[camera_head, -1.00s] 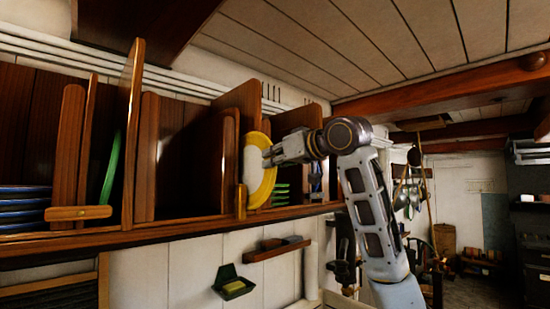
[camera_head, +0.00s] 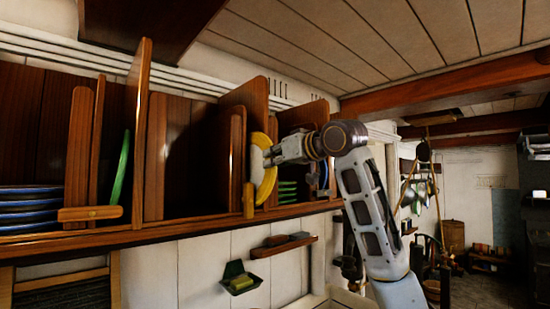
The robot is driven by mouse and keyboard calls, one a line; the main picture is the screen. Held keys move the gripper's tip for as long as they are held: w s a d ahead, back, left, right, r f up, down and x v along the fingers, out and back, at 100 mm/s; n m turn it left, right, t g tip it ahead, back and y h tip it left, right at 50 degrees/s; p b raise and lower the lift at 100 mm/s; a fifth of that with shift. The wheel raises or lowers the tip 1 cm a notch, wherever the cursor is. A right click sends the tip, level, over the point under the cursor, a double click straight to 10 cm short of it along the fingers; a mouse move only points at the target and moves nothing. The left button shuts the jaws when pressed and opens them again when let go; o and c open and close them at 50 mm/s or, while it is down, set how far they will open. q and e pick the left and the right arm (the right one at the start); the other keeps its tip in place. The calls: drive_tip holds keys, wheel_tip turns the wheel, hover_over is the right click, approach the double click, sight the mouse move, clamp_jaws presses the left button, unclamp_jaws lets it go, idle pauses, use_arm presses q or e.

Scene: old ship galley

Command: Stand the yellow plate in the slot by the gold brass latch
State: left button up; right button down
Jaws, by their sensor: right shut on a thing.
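The yellow plate (camera_head: 271,180) is upright, with a yellow rim and a pale middle, seen at a steep angle. My right gripper (camera_head: 272,156) is shut on it from the right. The plate is at the front of the rack, just right of a wooden divider; its left part is hidden or turned away, and I cannot tell how deep it sits. A small upright gold-brown latch (camera_head: 248,201) is on the shelf edge just left of the plate's lower rim. Another latch, a horizontal wooden bar (camera_head: 90,213) with a brass-coloured pivot, is at the left. My left gripper is not in view.
The wooden rack (camera_head: 185,233) has several upright dividers. Blue plates (camera_head: 28,208) are stacked at the left, a green plate (camera_head: 121,168) leans beside them, and green dishes (camera_head: 287,190) sit right of the yellow plate. A small shelf (camera_head: 284,247) hangs below.

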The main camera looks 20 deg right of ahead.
sight(256, 159)
drive_tip(key=shift+w+a+r, duration=0.1)
drive_tip(key=shift+w, duration=0.15)
idle(0.4)
drive_tip(key=shift+p+x, duration=0.8)
drive_tip(key=shift+x, duration=0.4)
drive_tip(key=shift+r+x, duration=0.25)
drive_tip(key=shift+x, duration=0.95)
drive_tip(key=shift+r+x, duration=0.2)
drive_tip(key=shift+x, duration=1)
drive_tip(key=shift+w+a, duration=0.1)
drive_tip(key=shift+w, duration=0.05)
drive_tip(key=shift+w+f+b, duration=0.15)
drive_tip(key=shift+f+b, duration=0.2)
drive_tip(key=shift+f, duration=0.35)
drive_tip(key=c, duration=1.5)
unclamp_jaws()
drive_tip(key=shift+o, duration=0.2)
drive_tip(key=shift+f, duration=0.15)
